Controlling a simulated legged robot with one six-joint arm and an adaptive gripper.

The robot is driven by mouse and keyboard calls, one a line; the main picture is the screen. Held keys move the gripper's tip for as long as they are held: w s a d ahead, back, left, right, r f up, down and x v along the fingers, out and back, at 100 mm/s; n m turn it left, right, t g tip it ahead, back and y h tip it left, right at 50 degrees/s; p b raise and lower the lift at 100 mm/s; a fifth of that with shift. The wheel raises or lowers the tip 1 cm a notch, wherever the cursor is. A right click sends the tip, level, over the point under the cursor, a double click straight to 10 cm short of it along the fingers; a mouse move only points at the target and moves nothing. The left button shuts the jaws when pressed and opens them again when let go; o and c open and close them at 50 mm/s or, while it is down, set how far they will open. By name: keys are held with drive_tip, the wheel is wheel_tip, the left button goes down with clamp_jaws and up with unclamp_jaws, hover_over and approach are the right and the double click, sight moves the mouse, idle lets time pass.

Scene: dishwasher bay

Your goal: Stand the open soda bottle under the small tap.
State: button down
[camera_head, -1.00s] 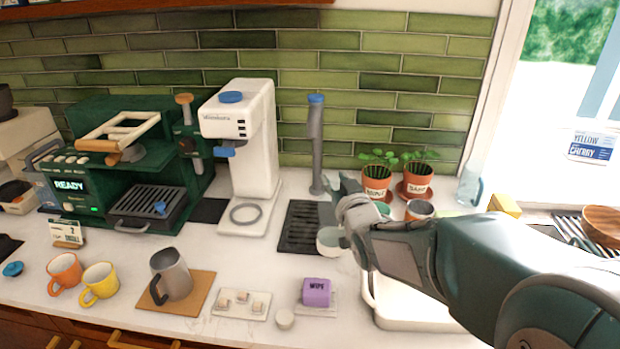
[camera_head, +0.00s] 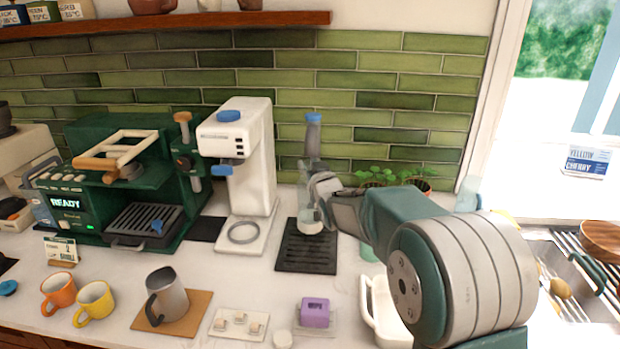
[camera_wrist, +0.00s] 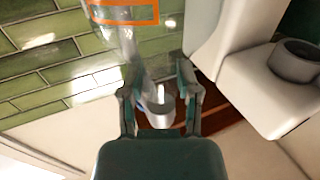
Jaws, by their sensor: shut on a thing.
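My gripper (camera_head: 318,192) is shut on the clear soda bottle (camera_head: 309,221), whose lower part shows beneath the fingers in the head view. In the wrist view, the fingers (camera_wrist: 161,100) close around the bottle's narrow end, and its clear body with an orange band (camera_wrist: 125,14) extends to the top of the picture. The small tap (camera_head: 313,140) is a grey column with a blue top, just behind my gripper. The bottle is above or on the black drip grate (camera_head: 306,256) at the tap's foot. I cannot tell whether its base touches. My gripper hides part of both.
A white grinder-like machine (camera_head: 242,170) stands close to the left, with a green coffee machine (camera_head: 125,180) beyond. Potted herbs (camera_head: 377,175) stand behind my arm at right. A purple block (camera_head: 315,311), a grey jug (camera_head: 167,295) and mugs (camera_head: 94,303) are in front.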

drive_tip(key=shift+f, duration=1.8)
drive_tip(key=shift+c, duration=1.6)
unclamp_jaws()
drive_tip(key=s+d+r+m+g+h, duration=0.1)
drive_tip(key=s+d+g+h, duration=0.1)
drive_tip(key=s+d, duration=0.5)
drive_tip(key=s+d+m+g+h, duration=0.15)
drive_tip(key=s+d, duration=0.25)
drive_tip(key=s, duration=0.6)
drive_tip(key=s+d+r+g+h, duration=0.1)
drive_tip(key=s+d+g+h, duration=0.1)
drive_tip(key=s+d, duration=0.5)
drive_tip(key=s+d+f+g, duration=0.1)
drive_tip(key=s+g, duration=0.2)
drive_tip(key=s, duration=0.7)
drive_tip(key=s+d+f+m+g, duration=0.1)
drive_tip(key=s+f+g, duration=0.1)
drive_tip(key=s, duration=0.9)
drive_tip(key=shift+f+g+h, duration=0.2)
drive_tip(key=shift+g+h, duration=0.15)
drive_tip(key=shift+g, duration=0.1)
